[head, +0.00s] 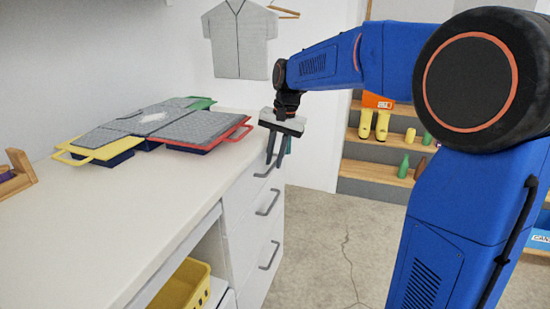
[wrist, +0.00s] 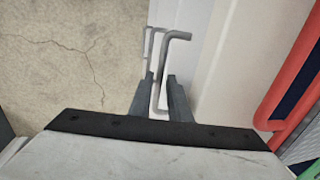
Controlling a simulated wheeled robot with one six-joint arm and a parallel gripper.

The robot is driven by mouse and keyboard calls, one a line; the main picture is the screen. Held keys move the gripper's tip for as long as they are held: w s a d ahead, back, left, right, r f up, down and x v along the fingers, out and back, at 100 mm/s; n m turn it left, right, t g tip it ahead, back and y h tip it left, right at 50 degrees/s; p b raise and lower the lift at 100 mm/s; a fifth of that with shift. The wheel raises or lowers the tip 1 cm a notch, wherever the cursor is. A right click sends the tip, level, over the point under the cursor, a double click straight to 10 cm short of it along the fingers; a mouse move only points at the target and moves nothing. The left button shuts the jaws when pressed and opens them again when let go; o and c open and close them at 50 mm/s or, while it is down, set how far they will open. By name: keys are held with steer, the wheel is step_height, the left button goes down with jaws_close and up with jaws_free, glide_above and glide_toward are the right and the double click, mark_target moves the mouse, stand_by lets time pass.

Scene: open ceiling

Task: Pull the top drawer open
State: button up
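The top drawer (head: 238,197) is in the white cabinet under the counter, and its front looks flush with the cabinet. Its grey bar handle (head: 264,169) is partly behind my fingers in the head view. My gripper (head: 274,163) points down at the cabinet's front edge. In the wrist view the handle (wrist: 164,62) runs between the two fingers of my gripper (wrist: 160,77). The fingers are apart, with a gap beside the bar. I cannot tell whether either finger touches it.
Two lower drawers have similar handles (head: 268,203). The white countertop (head: 110,215) holds grey-topped trays or lids (head: 150,125) with coloured rims near the drawer corner. A yellow basket (head: 186,287) sits in an open bay. Concrete floor (head: 325,240) in front is clear. Shelves stand behind.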

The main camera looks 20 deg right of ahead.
jaws_close()
steer(key=s+d, duration=0.9)
steer(key=d, duration=0.4)
steer(key=s+d, duration=0.9)
steer(key=d, duration=0.4)
steer(key=shift+s, duration=0.4)
jaws_free()
